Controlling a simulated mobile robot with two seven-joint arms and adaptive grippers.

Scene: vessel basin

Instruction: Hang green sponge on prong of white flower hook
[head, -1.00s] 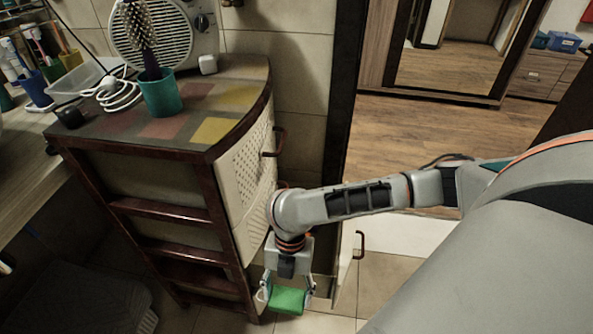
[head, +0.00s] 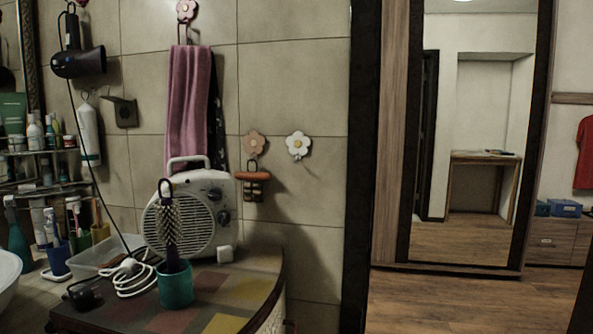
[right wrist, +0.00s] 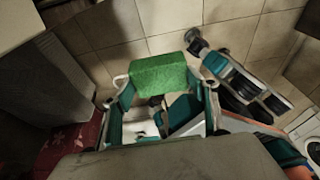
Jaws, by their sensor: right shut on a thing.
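The white flower hook (head: 298,145) with a yellow centre is on the tiled wall in the head view, right of a peach flower hook. I cannot make out its prong, and I see nothing hanging on it. The green sponge (right wrist: 160,75) shows in the right wrist view, held between the fingertips of my right gripper (right wrist: 164,88). A pale loop shows at the sponge's left edge. The right gripper and sponge are outside the head view. My left gripper is in neither current view.
The peach hook (head: 254,142) holds an orange-brown item. A pink hook (head: 187,10) holds a purple towel (head: 188,100). Below, a cabinet top (head: 235,290) bears a fan heater (head: 190,215), a teal cup with a brush (head: 175,287) and a white cable. The tiles around the white hook are clear.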

